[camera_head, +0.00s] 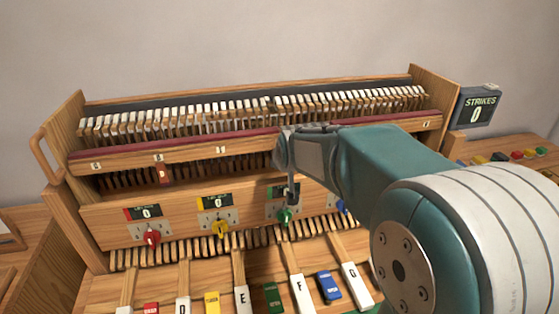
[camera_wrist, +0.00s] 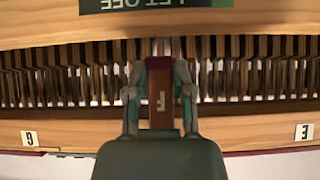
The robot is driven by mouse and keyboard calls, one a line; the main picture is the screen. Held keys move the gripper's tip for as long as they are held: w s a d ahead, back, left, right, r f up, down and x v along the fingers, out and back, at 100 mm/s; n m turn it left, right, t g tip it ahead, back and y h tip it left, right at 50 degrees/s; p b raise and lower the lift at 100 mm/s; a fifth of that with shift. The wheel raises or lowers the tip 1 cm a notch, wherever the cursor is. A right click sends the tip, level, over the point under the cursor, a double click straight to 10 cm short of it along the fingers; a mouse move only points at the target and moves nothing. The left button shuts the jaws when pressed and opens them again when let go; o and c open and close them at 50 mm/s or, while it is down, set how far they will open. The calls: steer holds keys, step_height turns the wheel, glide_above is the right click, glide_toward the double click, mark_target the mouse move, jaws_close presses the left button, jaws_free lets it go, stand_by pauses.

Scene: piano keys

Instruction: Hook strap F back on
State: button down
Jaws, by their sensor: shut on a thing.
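My gripper (camera_head: 289,180) is at the piano's front, before the slatted gap between the labelled wooden rail (camera_head: 190,157) and the knob panel (camera_head: 180,212). In the wrist view my gripper (camera_wrist: 160,92) is shut on a dark red strap (camera_wrist: 160,95) with a pale F-like mark. The strap lies between the two fingers, from the rail's side across the dark gap. The rail (camera_wrist: 75,130) shows tags G and E on either side of the strap. My gripper hides the strap's end near the rail, so I cannot tell whether it is hooked.
Another red strap (camera_head: 164,174) hangs from the rail at left. The knob panel has red (camera_head: 150,237), yellow (camera_head: 220,228) and green (camera_head: 285,215) knobs. Lettered and coloured keys (camera_head: 240,298) lie below. A strikes counter (camera_head: 478,108) reads 0 at right.

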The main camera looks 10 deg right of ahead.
steer(key=shift+s+r+g, duration=0.1)
steer(key=shift+s+g, duration=0.05)
steer(key=shift+g, duration=0.55)
steer(key=shift+c, duration=2.4)
jaws_free()
steer(key=shift+a, duration=0.1)
steer(key=v, duration=1.1)
steer(key=shift+s+r, duration=0.2)
steer(key=shift+r, duration=0.15)
